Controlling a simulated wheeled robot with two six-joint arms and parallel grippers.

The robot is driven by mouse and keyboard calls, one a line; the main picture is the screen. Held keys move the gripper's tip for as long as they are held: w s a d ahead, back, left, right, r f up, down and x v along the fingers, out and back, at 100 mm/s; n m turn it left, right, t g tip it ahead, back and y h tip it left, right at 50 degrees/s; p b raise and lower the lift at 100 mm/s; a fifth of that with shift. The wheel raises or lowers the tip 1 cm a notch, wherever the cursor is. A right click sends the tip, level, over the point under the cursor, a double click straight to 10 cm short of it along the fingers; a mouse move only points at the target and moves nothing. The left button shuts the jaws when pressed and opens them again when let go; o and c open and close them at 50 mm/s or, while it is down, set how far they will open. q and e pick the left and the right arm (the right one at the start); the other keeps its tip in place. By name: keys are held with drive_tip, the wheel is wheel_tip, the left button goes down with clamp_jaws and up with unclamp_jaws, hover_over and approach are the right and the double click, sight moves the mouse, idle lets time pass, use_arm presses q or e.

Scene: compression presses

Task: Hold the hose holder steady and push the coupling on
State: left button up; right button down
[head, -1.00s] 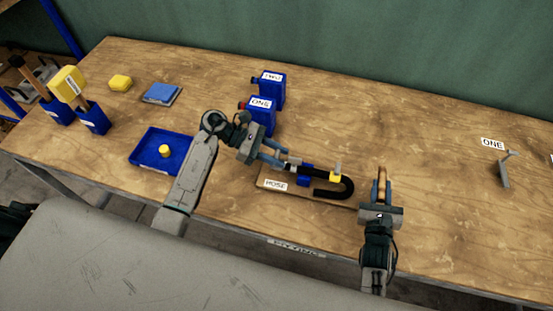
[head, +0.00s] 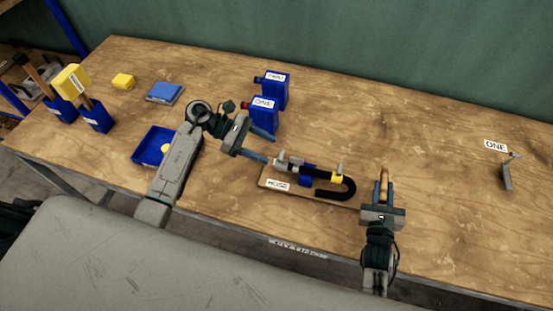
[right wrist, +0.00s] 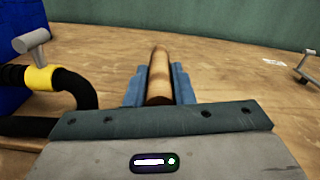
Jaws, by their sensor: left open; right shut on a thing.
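The hose holder is a flat wooden board (head: 272,184) labelled HOSE, with a blue clamp (head: 307,171) around a black hose (head: 345,189) bent back in a J. A grey metal coupling (head: 283,163) sits at the hose's left end; how far on it is cannot be told. My left gripper (head: 260,144) is open and empty, just left of the coupling and apart from it. My right gripper (head: 382,192) is shut on an upright wooden handle (head: 384,176), right of the board. The handle (right wrist: 159,75) also shows between the fingers in the right wrist view; its base is hidden.
A yellow band (head: 337,178) with a grey T-shaped lever is on the hose's bend. Blue containers labelled ONE (head: 263,112) and TWO (head: 276,88) stand behind my left gripper. A blue tray (head: 143,150) lies left. A metal bracket (head: 507,173) stands far right; the table between is clear.

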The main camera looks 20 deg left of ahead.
use_arm(q)
drive_tip(key=v, duration=0.6)
drive_tip(key=shift+a, duration=0.2)
use_arm(e)
drive_tip(key=shift+f, duration=0.1)
drive_tip(key=c, duration=1.2)
unclamp_jaws()
drive_tip(key=shift+o, duration=0.2)
drive_tip(key=shift+s, duration=0.1)
